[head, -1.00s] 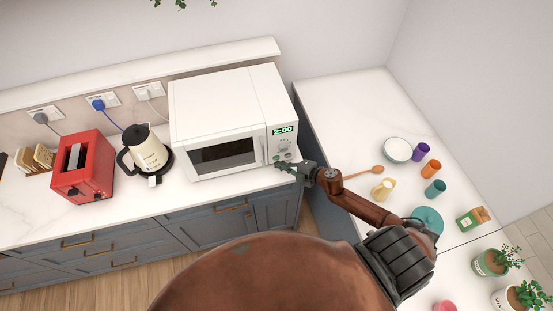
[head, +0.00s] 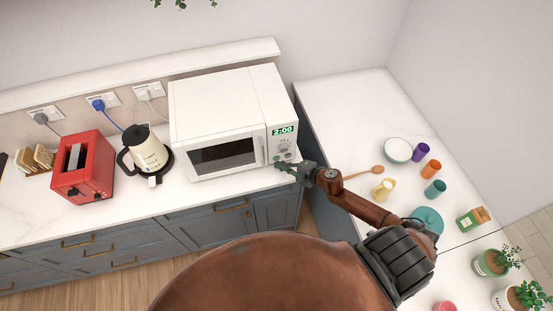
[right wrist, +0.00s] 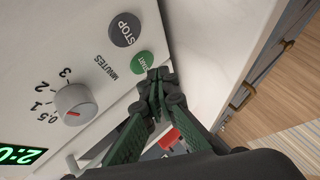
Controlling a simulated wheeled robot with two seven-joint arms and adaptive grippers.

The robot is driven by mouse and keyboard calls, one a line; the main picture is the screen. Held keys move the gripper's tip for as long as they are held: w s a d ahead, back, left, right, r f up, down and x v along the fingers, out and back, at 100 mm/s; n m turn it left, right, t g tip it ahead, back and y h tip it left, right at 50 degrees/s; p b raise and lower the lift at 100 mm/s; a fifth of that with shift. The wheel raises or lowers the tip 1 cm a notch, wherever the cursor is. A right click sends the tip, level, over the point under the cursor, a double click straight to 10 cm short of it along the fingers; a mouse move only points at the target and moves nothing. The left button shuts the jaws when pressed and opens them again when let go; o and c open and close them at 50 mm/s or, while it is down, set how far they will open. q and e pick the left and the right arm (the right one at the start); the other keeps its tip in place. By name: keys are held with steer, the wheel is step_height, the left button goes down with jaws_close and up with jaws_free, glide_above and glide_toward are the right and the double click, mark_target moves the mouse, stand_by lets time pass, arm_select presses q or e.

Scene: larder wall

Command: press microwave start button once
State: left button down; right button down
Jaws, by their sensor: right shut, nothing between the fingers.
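The white microwave (head: 220,115) stands on the counter with its door shut, and its green display (head: 283,131) reads 2:00. In the right wrist view the green round START button (right wrist: 143,62) sits beside the grey STOP button (right wrist: 125,29) and the minutes dial (right wrist: 74,103). My right gripper (head: 279,164) is at the lower right of the microwave's front. In the right wrist view its shut, empty fingertips (right wrist: 160,74) are right by the START button's edge; I cannot tell whether they touch it. My left gripper is not in view.
A cream kettle (head: 147,152) and a red toaster (head: 84,168) stand left of the microwave. The right counter holds a white bowl (head: 398,150), a wooden spoon (head: 364,172), a yellow jug (head: 383,189) and several cups near my right arm.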

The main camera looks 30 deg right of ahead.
stand_by(0.4)
steer(key=shift+w, duration=0.4)
steer(key=shift+w+d, duration=0.15)
steer(key=shift+w, duration=0.2)
stand_by(0.8)
steer(key=shift+s, duration=0.1)
steer(key=shift+s+p, duration=0.3)
steer(key=shift+s, duration=0.35)
steer(key=shift+s+a+p, duration=0.3)
steer(key=shift+s+a, duration=0.05)
steer(key=shift+s, duration=0.5)
steer(key=shift+s+a+p, duration=0.2)
steer(key=shift+s, duration=0.6)
steer(key=shift+s+a+p, duration=0.15)
steer(key=shift+s+a, duration=0.05)
steer(key=shift+s, duration=0.6)
